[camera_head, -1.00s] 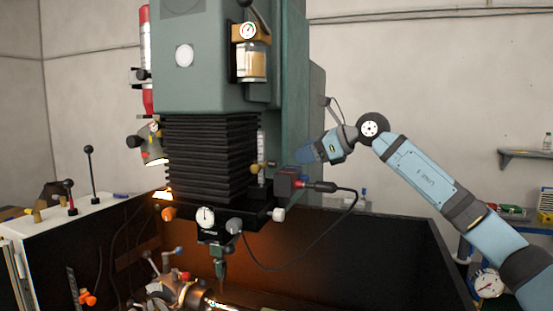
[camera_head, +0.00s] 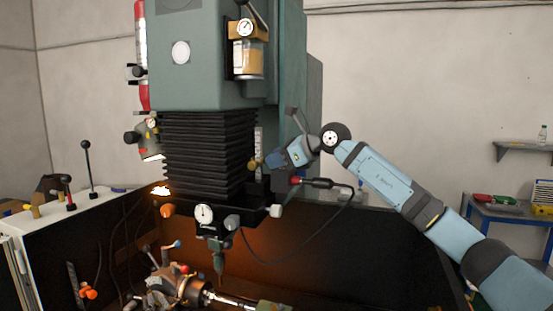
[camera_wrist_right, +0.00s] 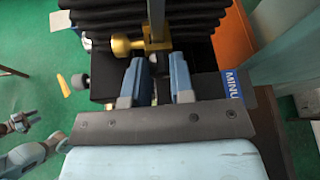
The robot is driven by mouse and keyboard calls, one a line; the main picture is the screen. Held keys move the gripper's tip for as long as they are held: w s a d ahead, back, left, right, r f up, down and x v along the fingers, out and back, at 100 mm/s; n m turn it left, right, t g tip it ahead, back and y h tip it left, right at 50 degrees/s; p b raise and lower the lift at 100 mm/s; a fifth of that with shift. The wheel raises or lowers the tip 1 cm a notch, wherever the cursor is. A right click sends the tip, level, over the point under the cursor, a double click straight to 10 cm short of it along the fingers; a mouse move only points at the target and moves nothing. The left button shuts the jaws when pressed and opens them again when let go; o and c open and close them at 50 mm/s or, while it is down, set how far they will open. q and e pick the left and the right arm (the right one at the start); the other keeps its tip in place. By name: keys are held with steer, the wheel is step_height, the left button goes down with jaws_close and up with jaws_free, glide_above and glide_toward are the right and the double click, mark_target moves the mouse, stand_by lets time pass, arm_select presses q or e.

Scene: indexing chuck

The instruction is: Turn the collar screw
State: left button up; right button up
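A brass knob screw (camera_head: 254,164), which I take to be the collar screw, sits beside a white vertical scale on the machine head.
Black bellows (camera_head: 210,150) stand left of the gripper. A dial gauge (camera_head: 204,214) and a black cable (camera_head: 300,255) hang below. An indexing chuck (camera_head: 190,288) lies lower down.

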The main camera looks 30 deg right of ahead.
jaws_close()
steer(key=shift+r+m, duration=0.1)
steer(key=shift+m, duration=0.4)
steer(key=shift+w+d+m+g+y+p, duration=0.1)
steer(key=shift+d+m+g+y+p, duration=0.05)
steer(key=shift+m+g+y+p, duration=0.65)
steer(key=o, duration=0.8)
jaws_free()
steer(key=shift+c, duration=0.2)
